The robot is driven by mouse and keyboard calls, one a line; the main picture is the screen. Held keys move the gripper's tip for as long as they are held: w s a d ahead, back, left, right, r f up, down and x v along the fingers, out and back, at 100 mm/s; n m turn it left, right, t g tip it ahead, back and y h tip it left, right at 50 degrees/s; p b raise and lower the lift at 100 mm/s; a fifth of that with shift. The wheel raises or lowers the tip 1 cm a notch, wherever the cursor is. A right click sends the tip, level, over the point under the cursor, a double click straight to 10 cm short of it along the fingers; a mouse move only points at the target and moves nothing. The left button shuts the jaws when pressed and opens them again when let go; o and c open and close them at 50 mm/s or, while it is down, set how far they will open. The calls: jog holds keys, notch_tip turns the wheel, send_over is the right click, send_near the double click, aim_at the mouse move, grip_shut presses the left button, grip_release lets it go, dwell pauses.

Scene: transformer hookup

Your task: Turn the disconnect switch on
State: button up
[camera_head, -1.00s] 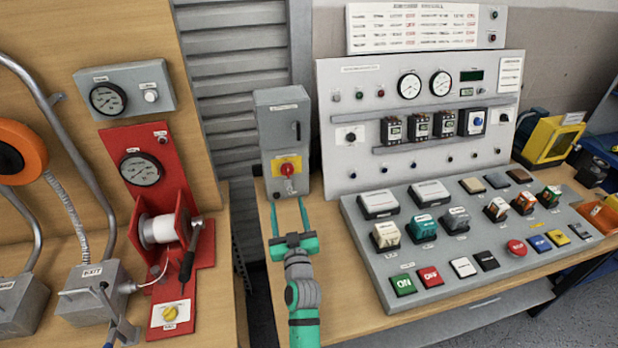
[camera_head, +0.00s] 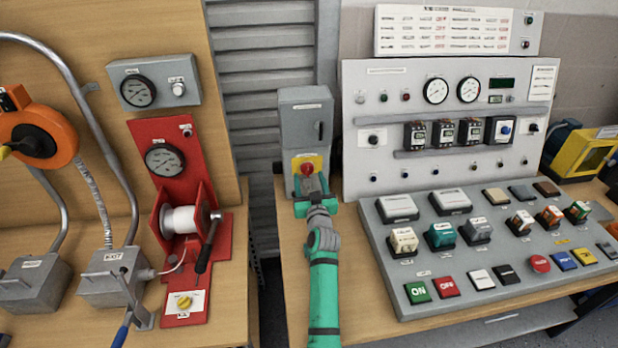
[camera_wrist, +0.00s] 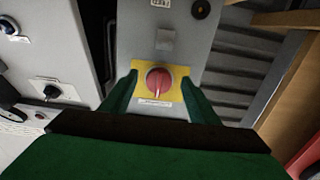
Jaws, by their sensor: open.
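The disconnect switch is a grey box (camera_head: 304,130) standing upright at the back of the wooden table, with a red rotary knob (camera_head: 308,168) on a yellow plate low on its front. In the wrist view the red knob (camera_wrist: 158,80) sits on the yellow plate (camera_wrist: 172,68), its ridge close to upright in the picture. My gripper (camera_head: 310,188) is right in front of the knob. In the wrist view its green fingers (camera_wrist: 158,92) are open, one on each side of the knob and apart from it. A label below the knob is too small to read.
A sloped grey control desk (camera_head: 385,240) with several buttons and a panel with gauges (camera_head: 350,110) stand close on the right. A red winch stand (camera_head: 180,135) is on the left, across a gap. Table in front of the box is mostly clear.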

jog(key=shift+w+a, duration=0.1)
jog(key=shift+w, duration=0.65)
jog(key=c, duration=1)
jog(key=shift+c, duration=0.2)
